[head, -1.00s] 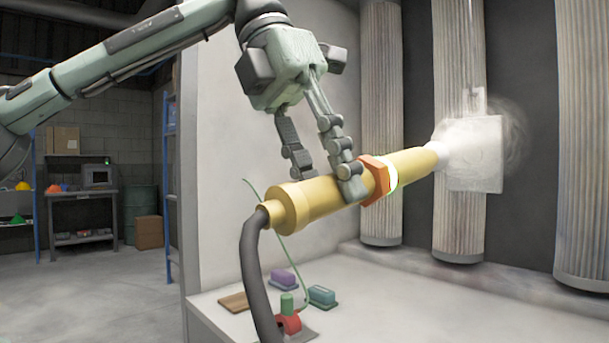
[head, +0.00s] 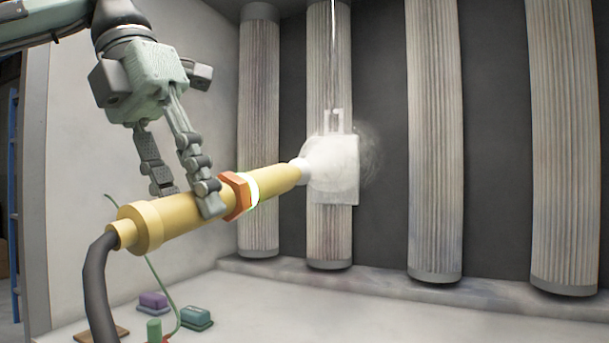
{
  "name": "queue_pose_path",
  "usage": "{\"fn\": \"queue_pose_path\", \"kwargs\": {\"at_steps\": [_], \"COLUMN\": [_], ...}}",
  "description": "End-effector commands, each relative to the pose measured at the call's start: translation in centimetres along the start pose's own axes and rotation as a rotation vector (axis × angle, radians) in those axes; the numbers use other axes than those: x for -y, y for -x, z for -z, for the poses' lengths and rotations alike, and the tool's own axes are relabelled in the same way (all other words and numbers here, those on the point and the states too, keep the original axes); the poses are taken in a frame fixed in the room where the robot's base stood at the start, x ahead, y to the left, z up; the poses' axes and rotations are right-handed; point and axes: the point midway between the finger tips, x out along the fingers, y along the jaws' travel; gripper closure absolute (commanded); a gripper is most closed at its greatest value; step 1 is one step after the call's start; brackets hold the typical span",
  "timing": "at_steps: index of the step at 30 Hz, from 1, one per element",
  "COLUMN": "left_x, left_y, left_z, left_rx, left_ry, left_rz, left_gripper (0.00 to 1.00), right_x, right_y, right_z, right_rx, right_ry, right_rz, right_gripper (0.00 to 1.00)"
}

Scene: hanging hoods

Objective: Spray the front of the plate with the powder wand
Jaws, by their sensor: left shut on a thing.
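The yellow powder wand (head: 175,222) has an orange collar and a dark hose at its rear. My left gripper (head: 185,195) is shut on the wand's body, from above. The wand points right and slightly up, and a white powder cloud (head: 322,165) spreads from its tip. The pale plate (head: 347,185) hangs upright from a hook in front of a pleated column. The cloud covers much of the plate's face, so how evenly it is coated cannot be told. My right gripper is not in view.
Several pleated filter columns (head: 435,150) stand along the dark back wall. On the booth floor (head: 300,310) lie a purple block (head: 153,301), a teal block (head: 196,318) and a green-topped item (head: 154,330) with a thin green cord. The floor at right is clear.

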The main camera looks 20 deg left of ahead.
Motion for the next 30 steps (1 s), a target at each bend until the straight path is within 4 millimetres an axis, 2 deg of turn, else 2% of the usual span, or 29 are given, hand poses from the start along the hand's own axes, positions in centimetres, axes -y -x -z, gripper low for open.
{"fn": "queue_pose_path", "kwargs": {"at_steps": [10, 21, 30], "left_x": [0.2, 1.2, 0.6], "left_y": [0.5, 2.8, 1.4], "left_z": [-0.1, -0.5, -0.2], "left_rx": [0.004, 0.004, 0.003], "left_ry": [-0.001, -0.001, -0.001], "left_rz": [0.001, 0.001, 0.002], "left_gripper": [1.00, 1.00, 1.00], "right_x": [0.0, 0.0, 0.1], "right_y": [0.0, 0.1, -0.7], "right_z": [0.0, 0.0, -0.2], "right_rx": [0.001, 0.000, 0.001], "right_ry": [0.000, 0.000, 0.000], "right_rz": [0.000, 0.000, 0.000], "right_gripper": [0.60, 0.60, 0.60]}}
